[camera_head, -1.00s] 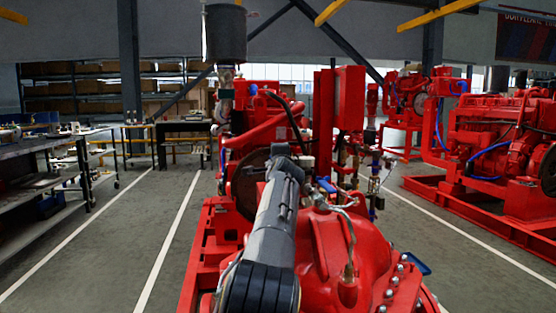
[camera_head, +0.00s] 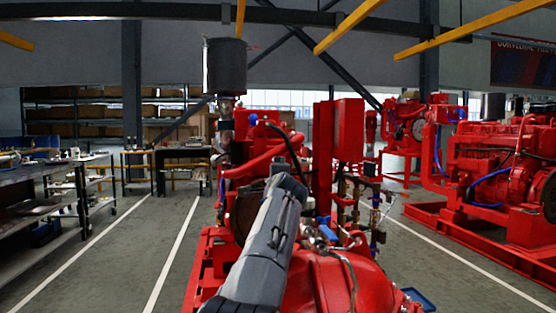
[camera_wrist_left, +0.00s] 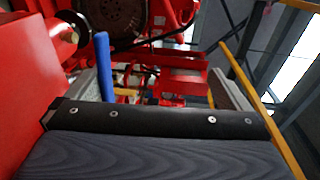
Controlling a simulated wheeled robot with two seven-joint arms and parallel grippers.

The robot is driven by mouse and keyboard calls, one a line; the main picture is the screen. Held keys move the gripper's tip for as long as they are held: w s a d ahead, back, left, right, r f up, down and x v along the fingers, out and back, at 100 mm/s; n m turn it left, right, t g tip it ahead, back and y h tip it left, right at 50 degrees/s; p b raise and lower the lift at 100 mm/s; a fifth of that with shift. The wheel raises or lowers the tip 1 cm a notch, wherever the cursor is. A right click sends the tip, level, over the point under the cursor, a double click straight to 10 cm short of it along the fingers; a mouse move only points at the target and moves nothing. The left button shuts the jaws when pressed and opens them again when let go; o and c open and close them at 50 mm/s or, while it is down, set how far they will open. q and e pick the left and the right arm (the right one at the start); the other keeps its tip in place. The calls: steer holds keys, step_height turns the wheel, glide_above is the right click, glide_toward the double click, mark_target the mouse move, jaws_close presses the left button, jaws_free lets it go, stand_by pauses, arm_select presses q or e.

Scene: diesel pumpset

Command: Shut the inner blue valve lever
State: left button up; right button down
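A blue valve lever (camera_wrist_left: 103,68) stands upright in the left wrist view, just inside the left-hand finger of my left gripper (camera_wrist_left: 160,82). The two grey fingers are wide apart, so the gripper is open. The lever looks very close to that finger; I cannot tell whether they touch. In the head view a blue lever (camera_head: 323,226) shows on the pumpset just right of my grey left arm, which hides the gripper. Another blue handle (camera_head: 375,200) is on the piping farther right. I cannot tell which is the inner one. My right gripper is not in view.
The red pump casing (camera_head: 345,285) lies close below and right of my arm. A tall red cabinet (camera_head: 349,130) stands behind the levers. A red panel (camera_wrist_left: 25,75) is close on the left in the wrist view. Clear floor (camera_head: 130,240) lies left of the pumpset.

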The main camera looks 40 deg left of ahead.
arm_select(q)
steer(key=s+d+r+t+b, duration=0.1)
steer(key=s+d+r, duration=0.2)
steer(key=r, duration=0.3)
steer(key=shift+s+d+r, duration=0.15)
steer(key=shift+s+d, duration=0.25)
steer(key=shift+d, duration=0.3)
steer(key=s+d+r, duration=0.2)
steer(key=s, duration=0.1)
steer(key=shift+d+r, duration=0.25)
steer(key=shift+d, duration=0.15)
steer(key=c, duration=1.2)
steer(key=shift+o, duration=0.2)
steer(key=shift+f+b, duration=0.3)
steer(key=shift+f, duration=0.1)
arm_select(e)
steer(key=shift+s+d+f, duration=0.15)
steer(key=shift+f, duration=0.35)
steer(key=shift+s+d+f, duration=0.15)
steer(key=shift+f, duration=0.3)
arm_select(q)
steer(key=shift+f, duration=0.1)
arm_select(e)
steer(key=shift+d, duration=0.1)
